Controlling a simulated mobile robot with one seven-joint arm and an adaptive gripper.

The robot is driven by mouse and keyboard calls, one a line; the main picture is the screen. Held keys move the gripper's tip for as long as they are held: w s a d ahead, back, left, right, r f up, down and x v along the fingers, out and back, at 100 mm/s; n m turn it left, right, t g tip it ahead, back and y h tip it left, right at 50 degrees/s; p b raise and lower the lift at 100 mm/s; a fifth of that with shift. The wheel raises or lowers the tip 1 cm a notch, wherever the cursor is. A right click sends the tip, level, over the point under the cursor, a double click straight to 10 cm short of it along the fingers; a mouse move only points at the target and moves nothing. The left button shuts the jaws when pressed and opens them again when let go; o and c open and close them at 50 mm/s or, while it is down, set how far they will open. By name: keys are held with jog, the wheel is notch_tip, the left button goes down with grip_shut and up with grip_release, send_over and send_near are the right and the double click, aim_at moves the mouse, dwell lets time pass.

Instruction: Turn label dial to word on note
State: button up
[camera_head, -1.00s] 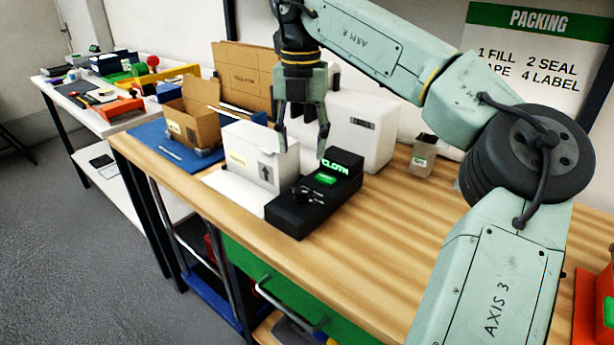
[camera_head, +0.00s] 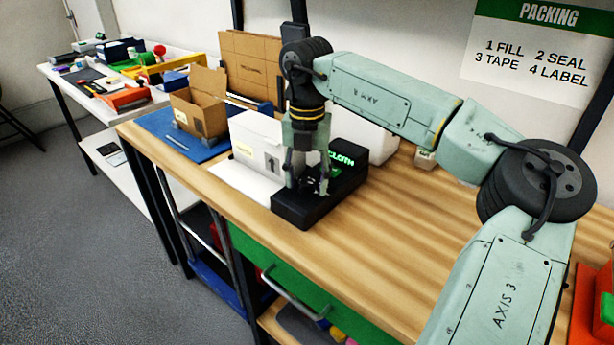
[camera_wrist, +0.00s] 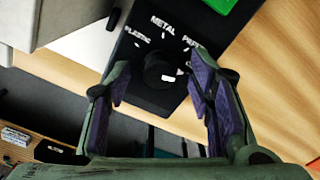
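The black label machine (camera_head: 345,178) stands on the wooden bench, and its screen (camera_head: 341,160) reads CLOTH in green. In the wrist view its round black dial (camera_wrist: 160,70) has PLASTIC, METAL and a partly covered word starting "PAP" around it. A white mark on the dial points to the right, past that word. My gripper (camera_wrist: 158,62) is open, one finger on each side of the dial; I cannot tell whether they touch it. In the head view my gripper (camera_head: 307,188) is low over the machine and hides the dial. A small pale note (camera_head: 244,150) is on the white box, its writing unreadable.
The white box (camera_head: 262,134) stands just left of the machine. An open cardboard box (camera_head: 204,115) sits on a blue mat farther left. A larger white unit (camera_head: 381,143) is behind the machine.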

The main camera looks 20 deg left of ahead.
grip_shut()
dwell(0.4)
jog(key=shift+n, duration=0.4)
jog(key=n, duration=0.3)
jog(key=shift+n, duration=0.4)
jog(key=n, duration=0.5)
dwell(0.3)
jog(key=shift+o, duration=0.3)
grip_release()
